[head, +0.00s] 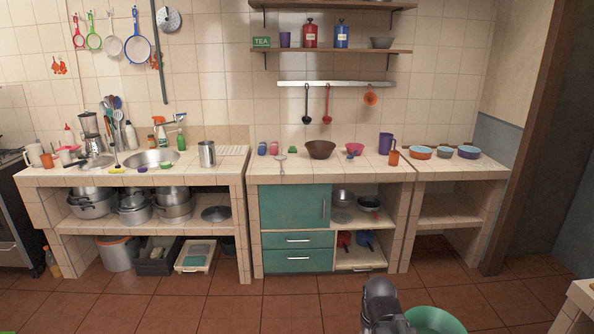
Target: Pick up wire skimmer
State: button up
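A thin, pale metal utensil (282,161) lies on the tiled counter between the sink side and the brown bowl. It has a small round head and a handle pointing to the counter's front edge. It looks like the wire skimmer, but it is too small to make out any mesh. Part of my dark grey arm (383,308) shows at the bottom, well in front of the counter and apart from the utensil. My gripper's fingers cannot be made out in this view.
A brown bowl (320,150), a pink bowl (354,149) and small colored cups stand near the utensil. A metal pitcher (207,154) stands to its left. Strainers hang at upper left. A green tub (436,320) is on the floor beside my arm; the floor before the counter is clear.

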aim_at(278, 157)
jog(key=u, duration=0.35)
jog(key=i, duration=0.8)
jog(key=u, duration=0.45)
jog(key=i, duration=1.6)
jog(key=z, duration=0.35)
jog(key=i, duration=0.75)
jog(key=z, duration=0.6)
jog(key=i, duration=0.65)
jog(key=z, duration=0.25)
